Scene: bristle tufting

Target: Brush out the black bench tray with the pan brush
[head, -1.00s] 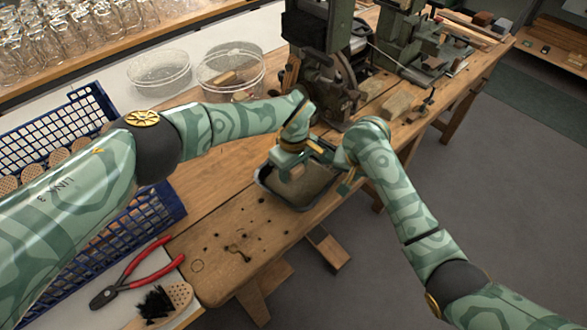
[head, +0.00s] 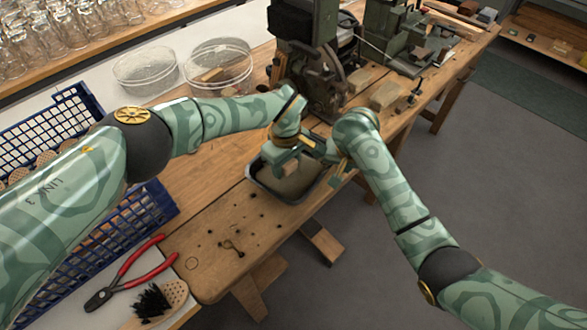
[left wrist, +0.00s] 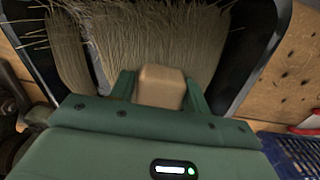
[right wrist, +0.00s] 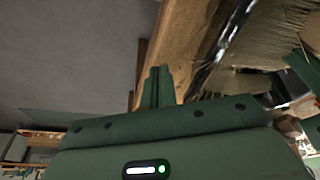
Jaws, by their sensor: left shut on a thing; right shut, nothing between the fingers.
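The black bench tray (head: 262,186) stands on the wooden bench near its front edge, with tan bristle fibre in it. My left gripper (head: 289,164) is over the tray, its fingers (left wrist: 160,90) shut on the pale wooden block of the pan brush (left wrist: 160,84). Tan bristles spread beyond the block inside the tray (left wrist: 272,45); I cannot tell which belong to the brush and which lie loose. My right gripper (head: 338,173) is shut and empty beside the tray's right end. In the right wrist view its closed fingers (right wrist: 158,86) are near the bench edge, apart from the tray (right wrist: 226,48).
A green machine (head: 312,60) stands behind the tray, and wooden blocks (head: 388,94) lie to its right. Two clear tubs (head: 146,72) are at the back left. A blue basket (head: 150,205), red pliers (head: 130,275) and a black-tufted brush (head: 172,293) are left. Small black bits dot the bench.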

